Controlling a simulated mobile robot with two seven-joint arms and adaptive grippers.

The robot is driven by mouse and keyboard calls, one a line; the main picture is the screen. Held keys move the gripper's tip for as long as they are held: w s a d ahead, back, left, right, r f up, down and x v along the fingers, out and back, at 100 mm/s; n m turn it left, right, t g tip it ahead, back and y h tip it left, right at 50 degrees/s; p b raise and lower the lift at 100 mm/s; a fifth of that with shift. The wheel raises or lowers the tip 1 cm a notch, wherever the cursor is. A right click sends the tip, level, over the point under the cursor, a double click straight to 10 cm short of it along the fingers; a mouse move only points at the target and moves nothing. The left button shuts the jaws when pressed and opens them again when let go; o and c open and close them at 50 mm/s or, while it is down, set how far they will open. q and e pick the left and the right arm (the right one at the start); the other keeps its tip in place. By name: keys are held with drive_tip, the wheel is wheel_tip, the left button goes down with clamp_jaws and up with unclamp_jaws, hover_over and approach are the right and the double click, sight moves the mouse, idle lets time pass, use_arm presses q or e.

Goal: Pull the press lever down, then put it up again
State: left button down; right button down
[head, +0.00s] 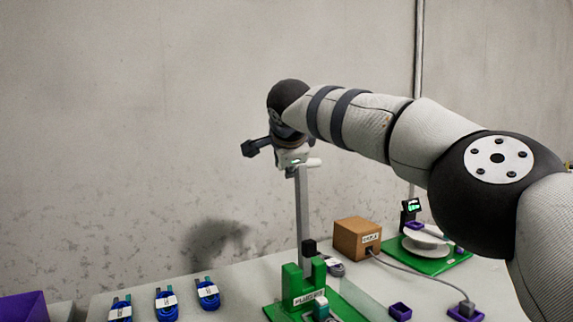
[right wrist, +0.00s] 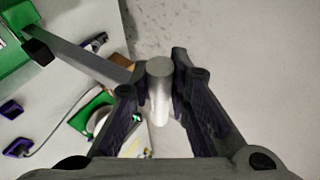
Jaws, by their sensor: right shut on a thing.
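The press has a green stand (head: 308,292) with a label on the table. Its long grey lever (head: 303,215) stands upright, and in the right wrist view the lever arm (right wrist: 85,62) runs from the upper left to the handle. The pale round lever handle (head: 314,162) sticks out at the top, and it also shows in the right wrist view (right wrist: 160,88). My right gripper (right wrist: 158,80) is shut on the handle, with a finger on either side. The wrist hides part of this grip in the head view. My left gripper is out of view.
Several blue cable coils (head: 166,303) lie at the left, near a purple bin (head: 24,307). A brown box (head: 357,238) with a grey cable and a green base with a white spool (head: 425,243) stand to the right. A wall is behind.

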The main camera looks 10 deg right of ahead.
drive_tip(key=shift+w+d+f, duration=0.1)
drive_tip(key=shift+w, duration=0.05)
idle(0.3)
drive_tip(key=c, duration=1.5)
unclamp_jaws()
